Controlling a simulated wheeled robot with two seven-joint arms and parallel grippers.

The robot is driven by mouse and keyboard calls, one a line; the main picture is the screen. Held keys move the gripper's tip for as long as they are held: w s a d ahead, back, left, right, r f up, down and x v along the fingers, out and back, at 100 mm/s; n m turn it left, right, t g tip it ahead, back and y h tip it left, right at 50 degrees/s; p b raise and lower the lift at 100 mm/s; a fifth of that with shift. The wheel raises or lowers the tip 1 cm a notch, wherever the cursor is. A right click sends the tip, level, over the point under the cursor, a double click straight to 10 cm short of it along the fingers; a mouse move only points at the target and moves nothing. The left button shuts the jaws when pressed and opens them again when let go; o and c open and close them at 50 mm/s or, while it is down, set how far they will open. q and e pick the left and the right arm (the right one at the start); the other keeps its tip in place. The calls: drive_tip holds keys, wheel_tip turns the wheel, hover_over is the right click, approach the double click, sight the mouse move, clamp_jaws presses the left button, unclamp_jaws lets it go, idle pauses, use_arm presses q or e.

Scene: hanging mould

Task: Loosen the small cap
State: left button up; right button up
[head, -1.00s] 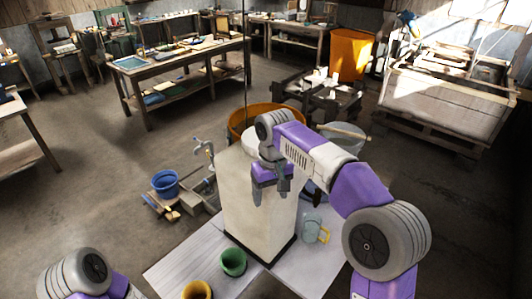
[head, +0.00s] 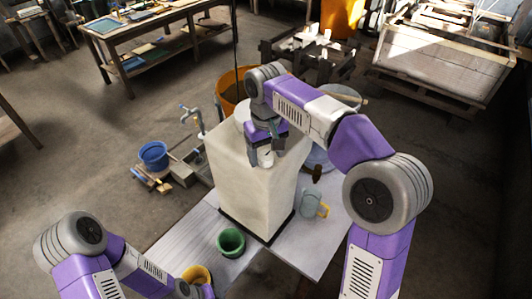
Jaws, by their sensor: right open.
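The tall pale mould (head: 250,190) rises in the middle of the head view, with a dark rim at its foot. A larger white round part (head: 242,113) shows on its top, partly behind my right arm. My right gripper (head: 265,158) is over the near top edge of the mould, pointing down, jaws open. A small whitish piece (head: 266,160), perhaps the small cap, shows between its fingers; I cannot tell whether they touch it.
Pale boards lie under the mould, with a green pot (head: 231,242), a yellow pot (head: 197,275) and a pale jug (head: 312,204). A blue bucket (head: 153,155) stands left near a tap. An orange tub (head: 228,92) is behind. The floor at far right is clear.

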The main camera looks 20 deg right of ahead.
drive_tip(key=shift+w, duration=0.1)
drive_tip(key=shift+c, duration=0.5)
drive_tip(key=c, duration=1)
drive_tip(key=shift+o, duration=0.2)
